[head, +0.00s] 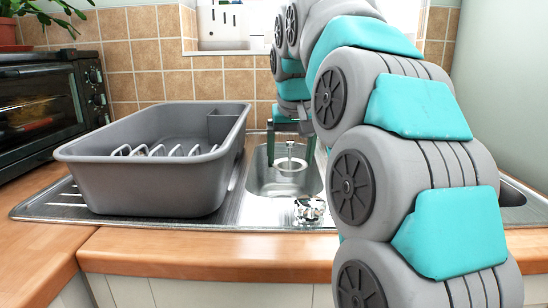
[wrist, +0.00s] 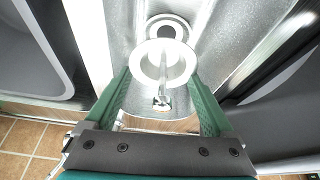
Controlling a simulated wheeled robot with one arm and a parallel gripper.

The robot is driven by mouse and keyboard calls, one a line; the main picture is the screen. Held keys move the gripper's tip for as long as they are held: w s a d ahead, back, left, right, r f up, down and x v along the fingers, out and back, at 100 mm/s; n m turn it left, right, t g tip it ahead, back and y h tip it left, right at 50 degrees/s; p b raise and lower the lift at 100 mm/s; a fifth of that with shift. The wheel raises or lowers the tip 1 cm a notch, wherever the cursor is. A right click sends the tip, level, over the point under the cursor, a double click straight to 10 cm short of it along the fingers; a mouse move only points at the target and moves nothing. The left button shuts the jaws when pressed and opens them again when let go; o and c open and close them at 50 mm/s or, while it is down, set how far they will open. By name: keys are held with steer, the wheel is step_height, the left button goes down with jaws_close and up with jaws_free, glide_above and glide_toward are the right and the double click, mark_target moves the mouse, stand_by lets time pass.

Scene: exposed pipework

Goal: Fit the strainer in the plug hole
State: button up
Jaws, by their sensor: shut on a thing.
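The strainer (head: 291,164) is a pale round disc with a thin upright stem. It hangs above the small sink basin (head: 256,184), and in the wrist view it is a bright white ring (wrist: 144,63). My gripper (head: 290,156) is shut on the strainer, with one green finger at each side of its rim; the fingertips also show in the wrist view (wrist: 160,75). The plug hole (wrist: 168,29) is a dark round opening with a metal ring, just beyond the strainer in the wrist view. The strainer overlaps its near edge there.
A grey dish rack basin (head: 150,185) stands left of the sink on the steel drainer. A shiny metal fitting (head: 309,209) is at the sink's front edge. A black toaster oven (head: 45,105) is at the far left. The wooden counter front (head: 200,250) is clear.

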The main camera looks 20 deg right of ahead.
mark_target(283, 163)
steer(key=shift+n, duration=0.5)
steer(key=w+f, duration=0.2)
steer(key=w, duration=0.1)
steer(key=w+f, duration=0.1)
steer(key=w, duration=0.1)
steer(key=shift+d+f, duration=0.15)
steer(key=shift+d, duration=0.1)
steer(key=shift+s, duration=0.1)
steer(key=shift+f, duration=0.1)
